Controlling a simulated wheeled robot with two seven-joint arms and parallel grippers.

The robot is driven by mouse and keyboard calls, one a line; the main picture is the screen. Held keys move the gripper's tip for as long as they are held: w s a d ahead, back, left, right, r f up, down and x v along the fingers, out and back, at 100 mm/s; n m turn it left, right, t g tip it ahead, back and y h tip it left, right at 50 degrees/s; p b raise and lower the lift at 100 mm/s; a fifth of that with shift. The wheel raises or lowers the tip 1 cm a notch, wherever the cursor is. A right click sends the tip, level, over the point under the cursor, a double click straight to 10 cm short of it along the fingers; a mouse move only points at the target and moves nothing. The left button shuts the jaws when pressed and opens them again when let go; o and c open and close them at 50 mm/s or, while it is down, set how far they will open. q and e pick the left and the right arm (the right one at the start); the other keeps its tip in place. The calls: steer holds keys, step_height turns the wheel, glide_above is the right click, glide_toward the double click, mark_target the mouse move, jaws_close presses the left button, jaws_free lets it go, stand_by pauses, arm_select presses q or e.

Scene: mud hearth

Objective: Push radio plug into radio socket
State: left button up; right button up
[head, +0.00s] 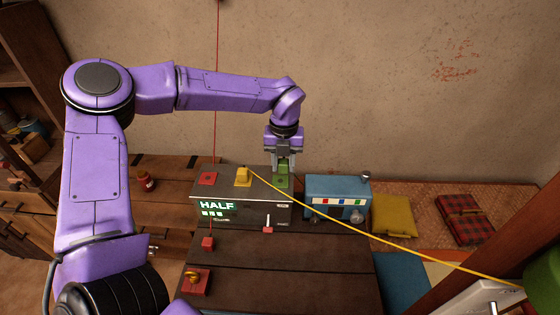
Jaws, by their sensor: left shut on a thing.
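My left gripper (284,166) points straight down over the right end of the grey box with the "HALF" display (243,209). It is shut on a small green piece (285,171), which looks like the radio plug and is mostly hidden between the fingers. Directly below is a green square socket (282,182) on the box top, which looks like the radio socket. I cannot tell whether the plug touches it or is partly inside. The blue box that looks like the radio (337,196) stands just right of the grey box. My right gripper is not in view.
A yellow plug (243,176) sits on the box top, its yellow cable (370,229) running right. A red socket (208,179) is at the left end. Red pieces (196,281) lie on the dark table (280,275). Cushions (394,215) lie to the right.

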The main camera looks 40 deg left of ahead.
arm_select(q)
steer(key=shift+a+f+b, duration=0.1)
steer(key=shift+f+b, duration=0.2)
steer(key=shift+f, duration=0.35)
steer(key=shift+s+a+f+b, duration=0.1)
steer(key=shift+s+f+b, duration=0.1)
steer(key=shift+s, duration=0.2)
steer(key=shift+s+f+b, duration=0.1)
steer(key=shift+s+b, duration=0.05)
steer(key=shift+s, duration=0.25)
steer(key=shift+s+r, duration=0.15)
steer(key=shift+s, duration=0.05)
steer(key=shift+w, duration=0.1)
steer(key=shift+w+d+f, duration=0.2)
steer(key=shift+w+f, duration=0.05)
steer(key=shift+w, duration=0.2)
steer(key=shift+s+a, duration=0.15)
steer(key=shift+s+r, duration=0.15)
steer(key=shift+s, duration=0.1)
steer(key=shift+w+d, duration=0.2)
steer(key=shift+w, duration=0.2)
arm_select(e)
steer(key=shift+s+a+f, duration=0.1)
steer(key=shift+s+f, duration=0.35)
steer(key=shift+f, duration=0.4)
